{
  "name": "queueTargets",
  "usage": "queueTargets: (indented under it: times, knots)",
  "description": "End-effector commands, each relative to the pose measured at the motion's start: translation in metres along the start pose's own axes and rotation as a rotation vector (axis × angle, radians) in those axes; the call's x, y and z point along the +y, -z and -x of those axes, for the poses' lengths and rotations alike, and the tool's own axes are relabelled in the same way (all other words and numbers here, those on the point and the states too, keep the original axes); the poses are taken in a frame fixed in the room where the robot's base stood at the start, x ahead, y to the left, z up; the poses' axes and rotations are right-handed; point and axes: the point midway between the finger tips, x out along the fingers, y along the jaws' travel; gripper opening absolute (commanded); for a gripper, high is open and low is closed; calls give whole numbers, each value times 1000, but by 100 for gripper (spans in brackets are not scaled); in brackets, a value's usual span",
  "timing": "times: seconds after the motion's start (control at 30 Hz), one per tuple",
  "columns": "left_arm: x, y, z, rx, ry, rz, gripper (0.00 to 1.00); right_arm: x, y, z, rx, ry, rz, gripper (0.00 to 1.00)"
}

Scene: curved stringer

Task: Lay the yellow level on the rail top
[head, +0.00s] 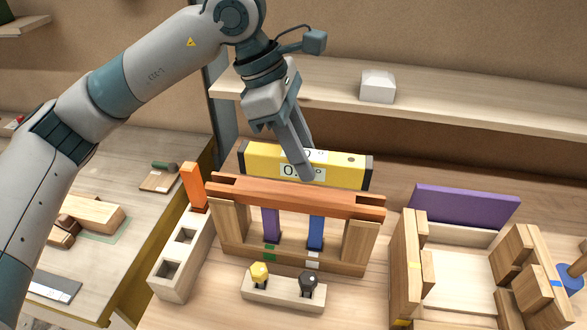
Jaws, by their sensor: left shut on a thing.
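The yellow level (336,174), with dark end caps and a white display panel, is in the middle of the head view. My left gripper (306,165) reaches down from above and is shut on the level near its middle, one finger in front of the display. The reddish-brown rail (290,194) lies across two pale wooden uprights just in front of and below the level in the picture. The rail hides part of the level's lower edge, so I cannot tell whether they touch. My right gripper is not in view.
A purple and a blue post stand under the rail. A block with yellow and dark knobs (284,292) sits in front. A socketed block with an orange peg (194,187) is at left. A wooden frame (407,265) and purple board (464,205) are at right; a shelf (450,105) is behind.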

Motion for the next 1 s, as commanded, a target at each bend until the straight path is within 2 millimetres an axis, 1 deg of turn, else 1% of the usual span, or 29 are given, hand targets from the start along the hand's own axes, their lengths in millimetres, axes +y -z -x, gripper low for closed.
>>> queueTargets:
  times: [0.03, 0.1, 0.2, 0.3, 0.63, 0.73, 0.9, 1.0]
  knots:
    - [5, 8, -2, 0, 1, 3, 0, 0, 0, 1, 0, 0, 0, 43]
    - [12, 16, -4, -1, 1, 3, 0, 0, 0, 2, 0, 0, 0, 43]
    - [17, 24, -7, -1, 1, 0, 0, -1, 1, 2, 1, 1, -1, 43]
    - [19, 27, -8, -1, 0, -1, 0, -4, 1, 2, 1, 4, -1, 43]
    - [19, 27, -9, -1, 0, -1, 0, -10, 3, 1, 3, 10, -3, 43]
    - [19, 30, -16, -1, 0, -1, 0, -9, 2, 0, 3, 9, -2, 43]
    - [19, 39, -36, -1, 1, 0, 0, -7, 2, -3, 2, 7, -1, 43]
    - [19, 42, -43, -1, 1, -1, 0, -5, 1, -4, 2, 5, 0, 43]
